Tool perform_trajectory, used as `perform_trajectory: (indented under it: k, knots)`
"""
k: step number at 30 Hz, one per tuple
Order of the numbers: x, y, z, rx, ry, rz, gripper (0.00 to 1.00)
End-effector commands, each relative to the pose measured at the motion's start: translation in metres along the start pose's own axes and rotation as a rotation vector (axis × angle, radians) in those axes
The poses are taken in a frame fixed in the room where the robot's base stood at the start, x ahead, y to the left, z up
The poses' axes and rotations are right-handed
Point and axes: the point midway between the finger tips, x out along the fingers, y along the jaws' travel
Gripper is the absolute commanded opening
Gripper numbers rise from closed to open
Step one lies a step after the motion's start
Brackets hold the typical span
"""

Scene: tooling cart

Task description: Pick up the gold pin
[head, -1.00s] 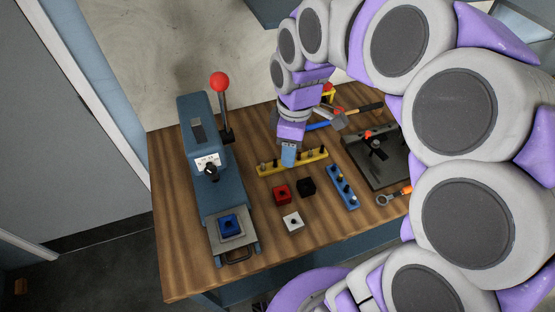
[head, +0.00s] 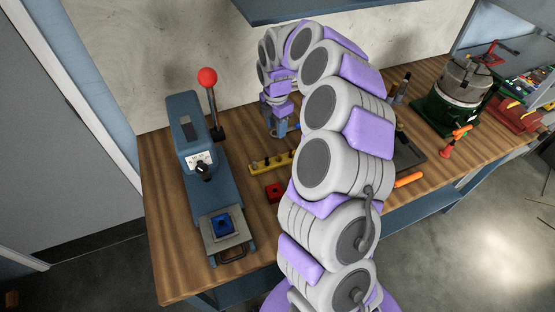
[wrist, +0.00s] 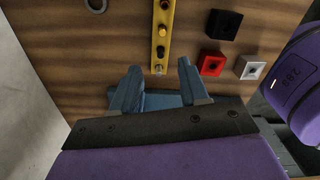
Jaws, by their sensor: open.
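A yellow rack (head: 257,167) lies on the wooden bench and holds several small upright pins. In the wrist view the rack (wrist: 170,20) runs away from my gripper (wrist: 158,82). A gold pin (wrist: 163,31) stands in it, beyond a black pin (wrist: 160,52) and a silver pin (wrist: 158,69) at the near end. My gripper is open and empty, its blue fingers to either side of the rack's near end. In the head view my gripper (head: 279,130) is just behind the rack; the pins there are too small to tell apart.
A blue lever press (head: 190,150) with a red knob stands left of the rack. A red block (wrist: 211,63), black block (wrist: 223,24) and white block (wrist: 250,67) sit beside the rack. My arm hides the bench's middle in the head view. A green pot-like machine (head: 460,95) stands at right.

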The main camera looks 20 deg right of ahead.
Motion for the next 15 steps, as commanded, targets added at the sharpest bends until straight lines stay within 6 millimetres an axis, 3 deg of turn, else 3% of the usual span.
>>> perform_trajectory:
  k: [1,9,15]
  knots:
    - [0.013,0.0,-0.001,0.0,0.002,-0.002,0.44]
    - [0.065,-0.001,-0.001,0.0,0.002,0.0,0.44]
    - [0.085,-0.001,-0.001,0.0,0.001,0.0,0.44]
